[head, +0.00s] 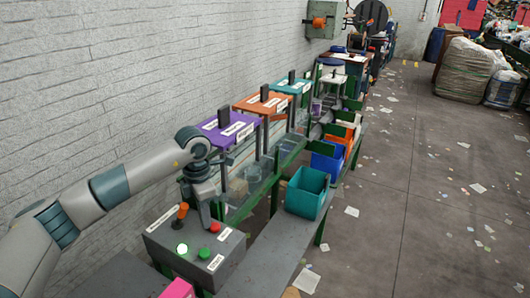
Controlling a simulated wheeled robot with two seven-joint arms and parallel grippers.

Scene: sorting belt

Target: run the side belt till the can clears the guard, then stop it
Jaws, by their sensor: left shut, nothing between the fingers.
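A grey control box (192,250) stands at the near end of the side belt. It carries an orange-topped lever (182,212), a bright lit green button (182,249), a darker green button (204,253) and a red button (214,227). My left gripper (206,222) points down over the back of the box, shut and empty, close beside the red button. I cannot tell whether it touches the box. The side belt (240,205) runs away behind it, in a green frame with clear panels. I cannot make out the can or tell which panel is the guard. My right gripper is out of view.
Purple (228,126), orange (262,102) and teal (291,86) labelled units stand over the belt. A teal bin (307,196) and a blue bin (327,162) sit along a grey bench (262,262). The wall is close on the left. Littered floor lies open on the right.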

